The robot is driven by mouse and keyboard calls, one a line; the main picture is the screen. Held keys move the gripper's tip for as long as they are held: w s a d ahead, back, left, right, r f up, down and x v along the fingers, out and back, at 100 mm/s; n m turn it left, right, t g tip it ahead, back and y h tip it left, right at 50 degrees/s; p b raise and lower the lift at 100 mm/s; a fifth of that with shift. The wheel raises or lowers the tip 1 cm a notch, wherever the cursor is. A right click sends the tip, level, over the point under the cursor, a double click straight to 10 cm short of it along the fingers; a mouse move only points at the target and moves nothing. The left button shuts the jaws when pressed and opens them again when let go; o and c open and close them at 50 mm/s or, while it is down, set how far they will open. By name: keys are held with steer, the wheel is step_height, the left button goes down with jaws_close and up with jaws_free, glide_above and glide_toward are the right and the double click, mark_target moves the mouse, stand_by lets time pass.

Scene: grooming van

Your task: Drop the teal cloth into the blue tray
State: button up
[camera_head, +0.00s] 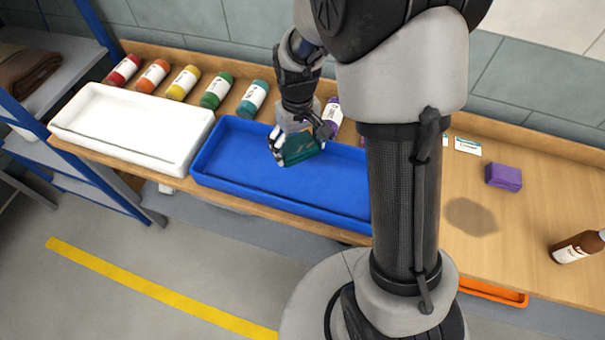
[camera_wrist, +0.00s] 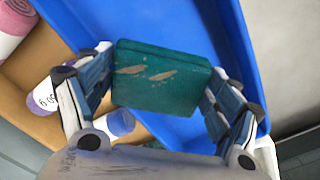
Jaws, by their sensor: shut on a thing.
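The teal cloth (camera_head: 300,149) is a folded, flat block with a few pale worn marks. My gripper (camera_head: 294,148) is shut on it and holds it over the blue tray (camera_head: 230,172), near the tray's back side. In the wrist view the cloth (camera_wrist: 160,95) sits between both fingers of my gripper (camera_wrist: 158,92), with the blue tray (camera_wrist: 215,40) behind it. The tray looks empty where it shows. My arm hides its right end. I cannot tell how high the cloth is above the tray floor.
A white tray (camera_head: 90,125) stands to the left. Several coloured bottles, one of them green (camera_head: 217,91), lie along the back. A purple folded cloth (camera_head: 503,176) and a brown bottle (camera_head: 578,246) are at the right. An orange bin (camera_head: 495,293) sits below the bench's front edge.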

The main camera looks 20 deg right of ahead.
steer(key=o, duration=1)
steer(key=shift+c, duration=0.2)
steer(key=shift+r, duration=0.1)
step_height(320, 180, up, 12)
steer(key=s+r+m+t, duration=0.1)
steer(key=s+r, duration=0.3)
steer(key=s, duration=0.6)
steer(key=s+r+t, duration=0.3)
steer(key=s+r, duration=0.1)
steer(key=s, duration=0.7)
steer(key=shift+m+t, duration=0.3)
steer(key=shift+m, duration=0.1)
